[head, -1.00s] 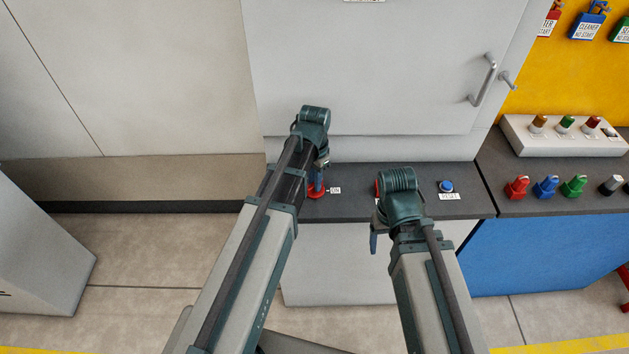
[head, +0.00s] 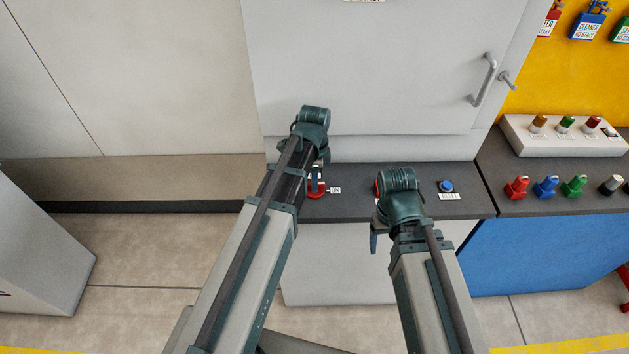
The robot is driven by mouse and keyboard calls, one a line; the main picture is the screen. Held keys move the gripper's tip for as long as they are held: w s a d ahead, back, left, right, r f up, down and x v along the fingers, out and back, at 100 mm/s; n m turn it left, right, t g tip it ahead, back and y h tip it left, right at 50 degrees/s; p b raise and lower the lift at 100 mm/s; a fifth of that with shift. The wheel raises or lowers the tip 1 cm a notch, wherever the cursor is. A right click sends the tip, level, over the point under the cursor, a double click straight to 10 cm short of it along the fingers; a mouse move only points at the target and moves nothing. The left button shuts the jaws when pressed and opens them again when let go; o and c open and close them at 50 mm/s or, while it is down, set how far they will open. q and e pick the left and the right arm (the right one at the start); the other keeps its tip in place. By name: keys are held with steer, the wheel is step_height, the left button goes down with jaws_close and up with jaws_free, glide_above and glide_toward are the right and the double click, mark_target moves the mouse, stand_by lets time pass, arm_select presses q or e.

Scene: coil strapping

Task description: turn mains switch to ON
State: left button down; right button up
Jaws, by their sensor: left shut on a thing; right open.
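The mains switch (head: 317,194) shows as a red part on the dark worktop, next to a small white label (head: 335,190) reading ON. My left gripper (head: 317,181) points down over the switch and is shut on it. Its wrist and fingers hide the upper part of the switch, so I cannot tell its exact angle. My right gripper (head: 375,241) is open, off the worktop's front edge, and mostly hidden by its own wrist.
A red item (head: 377,188) is partly hidden behind my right wrist. A blue button (head: 446,186) with a label sits to the right. A grey cabinet door (head: 370,70) rises behind.

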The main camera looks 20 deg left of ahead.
stand_by(0.4)
arm_select(q)
steer(key=c, duration=0.8)
jaws_free()
steer(key=shift+r, duration=0.1)
step_height(320, 180, up, 14)
steer(key=p, duration=1.4)
steer(key=shift+f, duration=0.25)
